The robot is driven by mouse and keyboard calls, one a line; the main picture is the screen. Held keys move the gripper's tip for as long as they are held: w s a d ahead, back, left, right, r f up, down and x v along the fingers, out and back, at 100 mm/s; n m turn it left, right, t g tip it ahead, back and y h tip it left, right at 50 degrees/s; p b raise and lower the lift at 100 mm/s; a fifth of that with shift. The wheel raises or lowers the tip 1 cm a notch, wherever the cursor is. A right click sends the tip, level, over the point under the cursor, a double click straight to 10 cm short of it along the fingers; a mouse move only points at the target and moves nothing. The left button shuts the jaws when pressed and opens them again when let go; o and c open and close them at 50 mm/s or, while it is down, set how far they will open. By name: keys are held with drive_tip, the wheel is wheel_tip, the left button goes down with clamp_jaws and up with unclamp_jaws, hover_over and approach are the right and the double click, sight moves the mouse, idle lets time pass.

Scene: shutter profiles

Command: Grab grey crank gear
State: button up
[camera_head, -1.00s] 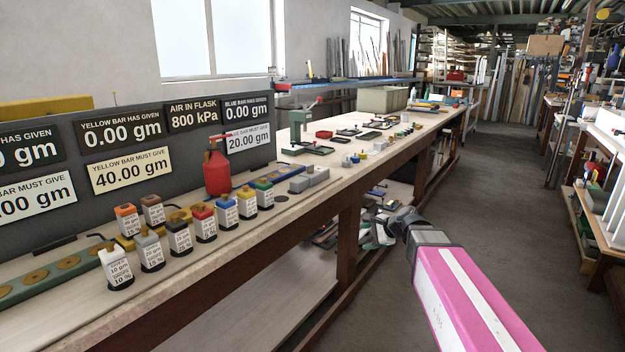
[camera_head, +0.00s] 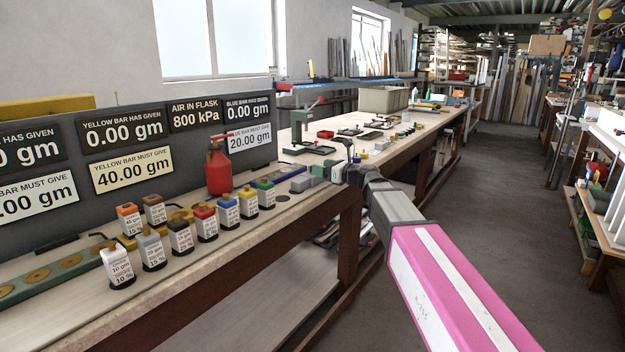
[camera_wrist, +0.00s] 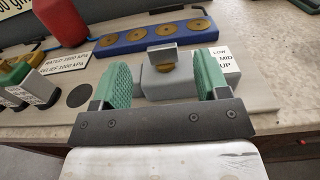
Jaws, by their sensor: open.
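In the wrist view, a grey crank piece (camera_wrist: 161,55) stands on a brass hub on top of a grey housing (camera_wrist: 170,84). A label beside the housing reads LOW, MID, UP. My gripper (camera_wrist: 163,72) is open, with one green finger on each side of the crank and housing; no contact with the crank shows. In the head view, the grey housing (camera_head: 304,183) lies near the bench's front edge, and my gripper (camera_head: 344,170) is just right of it, partly hiding that area.
A blue bar (camera_wrist: 160,36) with brass discs lies behind the housing. A red flask (camera_head: 218,172) and several small coloured-cap bottles (camera_head: 228,210) stand to the left. The bench edge (camera_head: 270,232) runs below my arm. The aisle (camera_head: 500,200) to the right is clear.

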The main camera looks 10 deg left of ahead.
drive_tip(key=shift+x, duration=2.7)
drive_tip(key=shift+f, duration=0.15)
clamp_jaws()
